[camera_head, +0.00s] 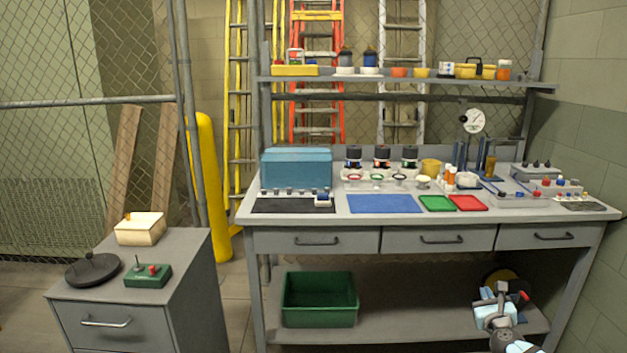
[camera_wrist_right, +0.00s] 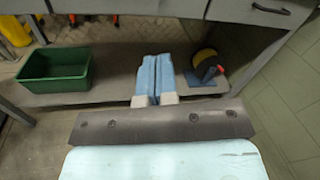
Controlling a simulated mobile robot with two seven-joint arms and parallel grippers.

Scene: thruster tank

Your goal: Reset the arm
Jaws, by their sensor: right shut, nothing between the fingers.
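My right gripper (camera_head: 501,291) is low at the right in the head view, in front of the workbench's lower shelf and below the drawers. Its arm comes up from the bottom edge. In the right wrist view the two blue fingers of the right gripper (camera_wrist_right: 155,76) lie side by side, pressed together, with nothing between them. My left arm and left gripper are not in view.
The workbench (camera_head: 315,222) stands ahead. Its lower shelf (camera_head: 420,300) carries a green bin (camera_head: 318,300) and a yellow-and-black spool (camera_wrist_right: 205,60) on a blue stand. A grey cabinet (camera_head: 195,265) stands left. A wall is close on the right.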

